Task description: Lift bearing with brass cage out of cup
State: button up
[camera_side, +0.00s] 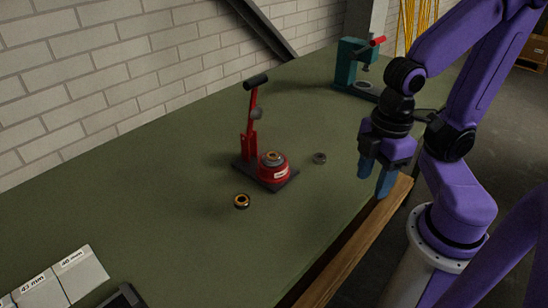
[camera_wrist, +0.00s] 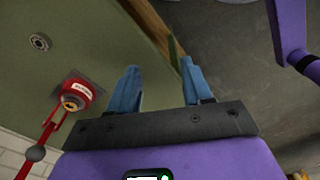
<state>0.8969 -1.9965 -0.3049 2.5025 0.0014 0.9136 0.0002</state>
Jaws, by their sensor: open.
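A red cup (camera_side: 274,173) with a white label stands on the dark base of a red lever tool. A small ring-shaped bearing with a brass tone (camera_side: 272,155) sits in the cup's top. In the wrist view the red cup (camera_wrist: 85,90) and the bearing in it (camera_wrist: 70,103) show at the left. My gripper (camera_side: 374,178) hangs over the table's front edge, to the right of the cup and well apart from it. Its blue fingers are open and empty, also in the wrist view (camera_wrist: 161,70).
A brass-coloured bearing (camera_side: 241,201) lies on the green table (camera_side: 190,245) in front of the tool. A grey ring (camera_side: 319,158) lies right of the cup. The red lever (camera_side: 252,110) stands upright behind the cup. A green press (camera_side: 353,68) stands farther back; white boxes (camera_side: 80,272) lie front left.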

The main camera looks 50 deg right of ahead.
jog(key=shift+o, duration=0.6)
jog(key=n+t+h, duration=0.2)
jog(key=n, duration=1.2)
send_over(273, 152)
jog(key=s+a, duration=0.2)
jog(key=x, duration=0.3)
jog(key=shift+s+f, duration=0.15)
jog(key=shift+w+d+f, duration=0.1)
jog(key=shift+w+d, duration=0.15)
jog(key=shift+w, duration=0.15)
jog(key=shift+x, duration=0.95)
